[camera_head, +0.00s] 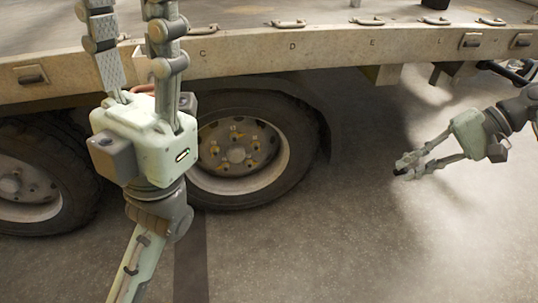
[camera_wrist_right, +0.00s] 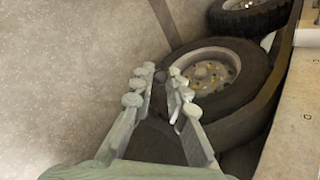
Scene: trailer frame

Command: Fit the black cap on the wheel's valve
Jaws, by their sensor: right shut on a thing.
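The near wheel (camera_head: 237,155) stands under the trailer, with a dark tyre and a pale rim with several yellowish nuts. It also shows in the right wrist view (camera_wrist_right: 211,74). I cannot make out the valve on it. My right gripper (camera_head: 401,167) is shut on the small black cap (camera_head: 397,172), held over the open floor to the right of the wheel and apart from it. In the right wrist view its fingertips (camera_wrist_right: 162,77) point toward the wheel. My left gripper (camera_head: 128,12) is in front of the trailer edge, fingers up and spread, tips cut off by the frame.
The trailer's side beam (camera_head: 330,45) runs across above the wheels, with latches along it. A second wheel (camera_head: 25,188) stands at the left. A small black object (camera_head: 435,4) lies on the deck at the top right. The concrete floor (camera_head: 340,240) is clear.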

